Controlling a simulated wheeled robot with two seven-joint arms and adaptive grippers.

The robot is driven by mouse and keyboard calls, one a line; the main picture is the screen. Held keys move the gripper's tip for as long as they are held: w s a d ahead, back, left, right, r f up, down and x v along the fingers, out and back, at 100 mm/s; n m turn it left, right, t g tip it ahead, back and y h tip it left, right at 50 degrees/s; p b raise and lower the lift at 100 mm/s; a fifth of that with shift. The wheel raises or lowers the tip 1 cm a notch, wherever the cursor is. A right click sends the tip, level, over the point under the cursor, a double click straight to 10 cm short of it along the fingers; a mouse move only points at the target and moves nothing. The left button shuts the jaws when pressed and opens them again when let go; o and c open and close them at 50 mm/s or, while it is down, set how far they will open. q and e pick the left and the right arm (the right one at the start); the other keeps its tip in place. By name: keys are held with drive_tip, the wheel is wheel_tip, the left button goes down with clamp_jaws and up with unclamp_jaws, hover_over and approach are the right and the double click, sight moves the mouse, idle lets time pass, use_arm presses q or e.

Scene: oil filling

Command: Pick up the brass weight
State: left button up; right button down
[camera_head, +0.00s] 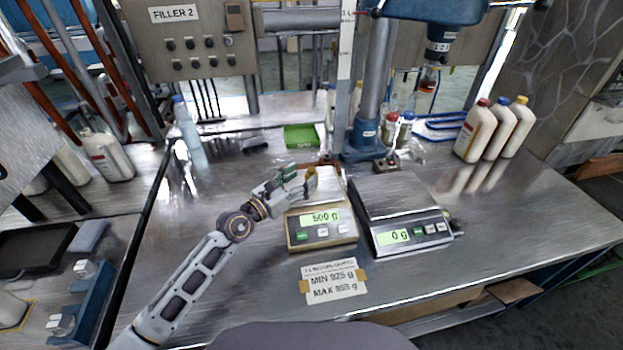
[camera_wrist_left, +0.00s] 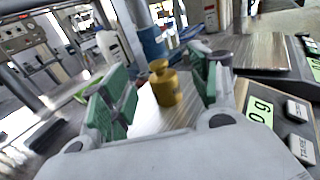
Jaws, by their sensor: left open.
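The brass weight (camera_wrist_left: 165,86) is a small golden knobbed cylinder. It stands upright on the pan of the left scale (camera_head: 322,229), whose display reads 500 g. In the head view only a small yellow part of the weight (camera_head: 312,173) shows past my fingers. My left gripper (camera_head: 299,181) is open, low over the pan. In the left wrist view the weight appears between its two green-padded fingers (camera_wrist_left: 163,88), with gaps on both sides. I cannot tell whether it is between the fingertips or just beyond them. My right gripper is not in view.
The right scale (camera_head: 409,236), reading 0 g, stands close beside. A blue filler column (camera_head: 368,130) rises behind the scales. A green tray (camera_head: 301,137) lies at the back. White bottles (camera_head: 477,130) stand at right. A MIN/MAX label (camera_head: 334,284) lies in front.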

sight(309, 173)
use_arm(q)
drive_tip(key=shift+w+d, duration=0.1)
drive_tip(key=shift+x, duration=2.5)
drive_tip(key=shift+f, duration=0.2)
